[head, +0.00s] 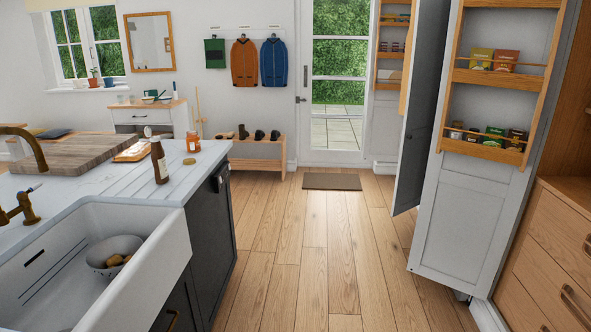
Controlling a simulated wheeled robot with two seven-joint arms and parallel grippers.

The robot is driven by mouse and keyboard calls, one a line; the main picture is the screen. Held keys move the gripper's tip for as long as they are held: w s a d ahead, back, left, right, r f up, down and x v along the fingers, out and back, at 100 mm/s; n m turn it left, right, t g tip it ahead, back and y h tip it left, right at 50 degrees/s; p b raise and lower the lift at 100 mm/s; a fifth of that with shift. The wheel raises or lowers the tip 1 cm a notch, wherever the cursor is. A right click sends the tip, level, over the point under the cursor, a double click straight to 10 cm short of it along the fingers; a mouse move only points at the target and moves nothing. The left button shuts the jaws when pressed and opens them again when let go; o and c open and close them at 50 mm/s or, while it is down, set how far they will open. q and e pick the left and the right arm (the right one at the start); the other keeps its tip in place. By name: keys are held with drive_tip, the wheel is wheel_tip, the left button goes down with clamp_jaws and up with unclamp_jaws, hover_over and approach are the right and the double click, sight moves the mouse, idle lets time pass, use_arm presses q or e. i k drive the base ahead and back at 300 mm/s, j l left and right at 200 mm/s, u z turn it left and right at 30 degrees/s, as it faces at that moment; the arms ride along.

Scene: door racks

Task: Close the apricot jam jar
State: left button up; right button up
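A small jar with orange contents (193,144), which looks like the apricot jam jar, stands upright on the white counter (112,180) near its far right corner. Its top looks pale, and I cannot tell at this size whether a lid is on it. A small flat round thing (189,161) lies on the counter just in front of the jar; it may be a lid. Neither of my grippers is in view.
A dark bottle (159,163) stands left of the jar, near a wooden board (66,154). A white sink (150,252) holds a bowl (112,247). Open doors with racks (490,76) stand at right.

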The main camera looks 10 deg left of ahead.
sight(193, 140)
drive_tip(key=i+u, duration=0.3)
drive_tip(key=i, duration=0.15)
drive_tip(key=i+l+u, duration=0.25)
drive_tip(key=i, duration=0.2)
drive_tip(key=i+l+u, duration=0.3)
drive_tip(key=i, duration=0.15)
drive_tip(key=i+l+u, duration=0.25)
drive_tip(key=u, duration=0.15)
drive_tip(key=i+l+u, duration=0.5)
drive_tip(key=l+u, duration=0.25)
drive_tip(key=i+l+u, duration=0.1)
drive_tip(key=l+u, duration=0.3)
drive_tip(key=i+l+u, duration=0.1)
drive_tip(key=l+u, duration=0.15)
drive_tip(key=l, duration=0.25)
drive_tip(key=l+u, duration=0.25)
drive_tip(key=l, duration=0.25)
